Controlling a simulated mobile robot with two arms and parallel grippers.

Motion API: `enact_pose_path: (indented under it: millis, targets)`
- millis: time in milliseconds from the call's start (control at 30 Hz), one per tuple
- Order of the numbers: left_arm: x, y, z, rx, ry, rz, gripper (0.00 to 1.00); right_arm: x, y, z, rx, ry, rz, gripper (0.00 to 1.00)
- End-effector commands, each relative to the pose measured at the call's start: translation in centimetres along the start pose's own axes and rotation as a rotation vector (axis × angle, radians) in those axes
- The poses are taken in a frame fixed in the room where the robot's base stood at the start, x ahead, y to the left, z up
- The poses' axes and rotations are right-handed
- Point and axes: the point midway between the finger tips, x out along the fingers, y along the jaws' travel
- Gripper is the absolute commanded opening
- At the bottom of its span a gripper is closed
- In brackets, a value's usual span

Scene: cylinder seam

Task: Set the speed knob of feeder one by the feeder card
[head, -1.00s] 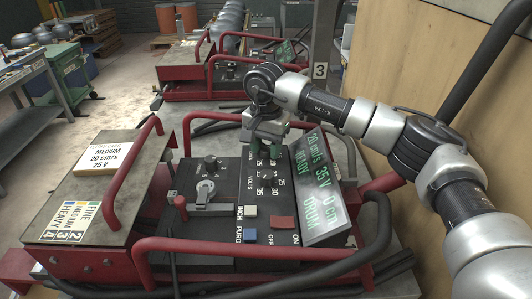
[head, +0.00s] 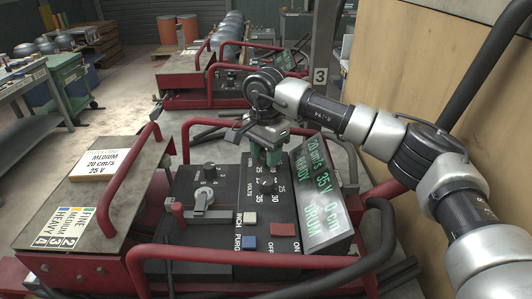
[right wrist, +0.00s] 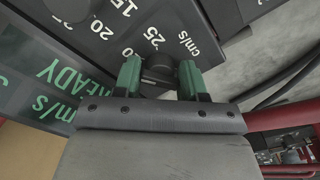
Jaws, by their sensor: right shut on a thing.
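The black feeder panel (head: 205,235) stands in the middle of the head view. My right gripper (head: 267,155) comes down from above at its far edge, with green fingertips. In the right wrist view the fingers (right wrist: 158,78) are shut on a dark knob (right wrist: 157,68) beside a cm/s scale showing 15, 20 and 25. The knob's pointer is hidden. The display (head: 320,190) reads 20 cm/s, 35 V, READY, DRUM. The white card (head: 101,164) reads MEDIUM, 20 cm/s, 25 V. The volts knob (head: 266,186) is free in front of my gripper. My left gripper is out of view.
Red tube handles (head: 240,252) surround the panel. A grey lever (head: 204,198), a white button, a blue button and a red switch (head: 284,229) sit on it. A second feeder (head: 215,80), marked 3, stands behind. A wooden wall is at the right.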

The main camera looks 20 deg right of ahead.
Motion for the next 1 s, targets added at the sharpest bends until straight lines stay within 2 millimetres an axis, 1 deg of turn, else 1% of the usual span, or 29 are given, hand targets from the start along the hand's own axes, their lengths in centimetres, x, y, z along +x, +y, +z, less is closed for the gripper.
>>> enact_pose_path:
  millis: [67,100,200,467,567,667,900,1000]
  targets:
    - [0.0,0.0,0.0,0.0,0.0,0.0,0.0,-0.1,0.0,0.0,-0.001,-0.001,-0.001,0.18]
    - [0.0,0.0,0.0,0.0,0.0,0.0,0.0,-0.1,0.0,0.0,-0.001,-0.001,-0.001,0.43]
    - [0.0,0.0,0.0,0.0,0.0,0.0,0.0,-0.1,0.0,0.0,-0.001,-0.001,-0.001,0.56]
    - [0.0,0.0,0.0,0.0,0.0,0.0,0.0,-0.1,0.0,0.0,-0.002,0.0,-0.001,0.56]
    - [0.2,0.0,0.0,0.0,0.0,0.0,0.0,-0.8,-0.1,0.0,-0.001,0.001,-0.003,0.56]
    - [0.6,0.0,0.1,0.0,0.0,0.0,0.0,-2.1,-0.1,0.0,-0.001,0.001,-0.005,0.56]
    - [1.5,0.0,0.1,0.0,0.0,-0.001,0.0,-7.1,-0.1,0.0,-0.001,0.001,-0.005,0.56]
    - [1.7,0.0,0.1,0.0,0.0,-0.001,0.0,-8.8,-0.1,0.1,-0.001,0.001,-0.005,0.56]
